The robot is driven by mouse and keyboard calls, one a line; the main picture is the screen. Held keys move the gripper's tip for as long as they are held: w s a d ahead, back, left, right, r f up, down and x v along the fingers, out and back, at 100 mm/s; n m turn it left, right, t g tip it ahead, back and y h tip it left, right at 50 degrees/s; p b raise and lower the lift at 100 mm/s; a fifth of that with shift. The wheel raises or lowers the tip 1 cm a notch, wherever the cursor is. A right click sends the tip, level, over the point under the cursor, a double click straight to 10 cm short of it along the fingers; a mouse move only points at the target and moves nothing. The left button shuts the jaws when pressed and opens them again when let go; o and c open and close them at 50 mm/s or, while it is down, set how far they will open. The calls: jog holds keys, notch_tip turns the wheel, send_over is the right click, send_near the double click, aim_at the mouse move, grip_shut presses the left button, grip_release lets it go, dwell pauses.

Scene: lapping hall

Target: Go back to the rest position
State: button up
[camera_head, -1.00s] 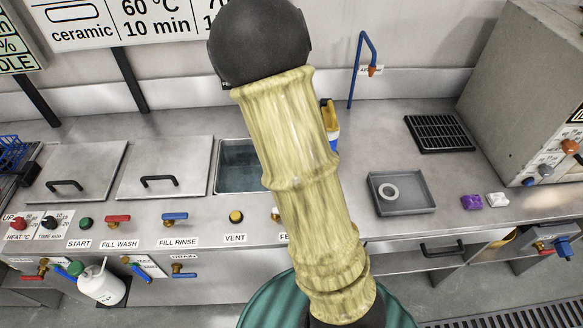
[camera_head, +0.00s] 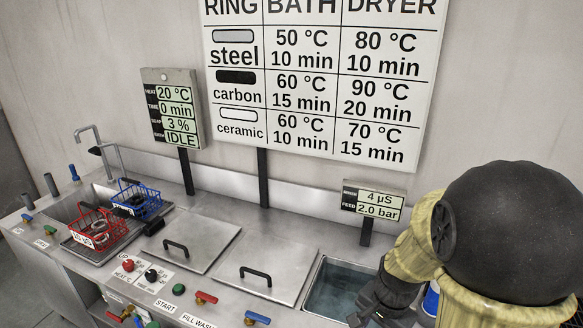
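My arm fills the lower right of the head view, with a black round joint and pale yellow, streaked links. A dark end part that looks like my gripper (camera_head: 372,304) shows at the lower edge, in front of the open water basin (camera_head: 340,286). Its fingertips are not clear, so I cannot tell whether it is open or shut, or whether it holds anything.
Two closed steel lids (camera_head: 195,240) with black handles lie left of the basin. A red wire basket (camera_head: 93,230) and a blue wire basket (camera_head: 136,200) stand at the left. A display post (camera_head: 372,205) rises behind the basin. Knobs and valve levers line the front.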

jog(key=shift+s+a+r+n+t, duration=0.25)
jog(key=shift+s+a+r+n, duration=0.3)
jog(key=shift+n, duration=1.05)
jog(key=shift+s+a+r+n+t, duration=0.2)
jog(key=shift+s+a+r+n, duration=0.3)
jog(key=shift+n, duration=1.1)
jog(key=shift+s+a+r+n+t, duration=0.3)
jog(key=shift+s+a+n, duration=0.35)
jog(key=shift+n, duration=0.95)
